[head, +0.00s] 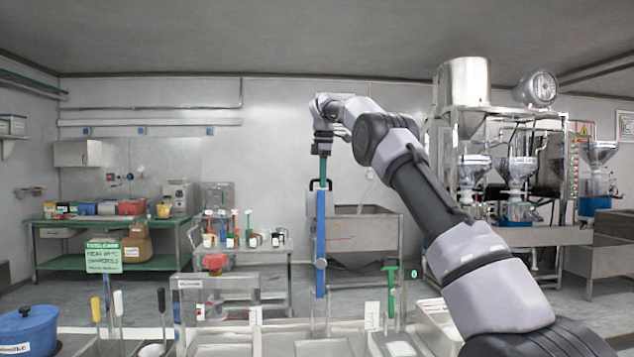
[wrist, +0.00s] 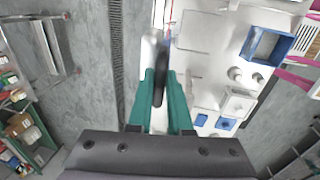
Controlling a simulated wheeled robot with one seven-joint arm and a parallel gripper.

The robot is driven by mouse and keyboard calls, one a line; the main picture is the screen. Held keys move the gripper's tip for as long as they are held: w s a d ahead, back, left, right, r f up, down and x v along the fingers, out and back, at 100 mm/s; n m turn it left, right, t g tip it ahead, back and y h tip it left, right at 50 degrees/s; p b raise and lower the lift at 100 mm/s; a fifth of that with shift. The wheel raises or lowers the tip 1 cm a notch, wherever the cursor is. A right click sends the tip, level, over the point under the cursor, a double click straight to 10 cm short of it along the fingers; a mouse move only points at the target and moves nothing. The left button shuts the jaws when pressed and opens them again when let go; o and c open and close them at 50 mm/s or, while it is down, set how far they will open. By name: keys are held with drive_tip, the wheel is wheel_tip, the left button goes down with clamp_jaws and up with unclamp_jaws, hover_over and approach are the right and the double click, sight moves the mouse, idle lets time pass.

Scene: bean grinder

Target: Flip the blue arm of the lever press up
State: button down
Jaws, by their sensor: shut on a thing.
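The blue arm (head: 320,230) of the lever press stands upright in the middle of the head view, with a round pivot-like disc (head: 320,263) on its lower part. A black handle (head: 312,184) sits at its top. My gripper (head: 323,178) reaches down from above, its green fingers shut on the black handle. In the wrist view, the dark handle (wrist: 158,92) shows between the two green fingers of my gripper (wrist: 161,75). The blue arm itself is hard to make out there. The press's foot is partly hidden among the pale bench items.
A blue pot (head: 28,330) stands at the front left. A green sign (head: 103,256), a red knob (head: 214,262) and a green-handled tool (head: 391,285) stand around the press. A steel sink (head: 368,235) and grinding machines (head: 515,170) stand behind. The air above the bench is mostly clear.

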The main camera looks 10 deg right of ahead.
drive_tip(key=shift+w+f, duration=0.2)
drive_tip(key=shift+w, duration=0.4)
drive_tip(key=shift+a, duration=0.1)
drive_tip(key=c, duration=1.1)
unclamp_jaws()
drive_tip(key=shift+w, duration=0.1)
drive_tip(key=shift+r, duration=0.15)
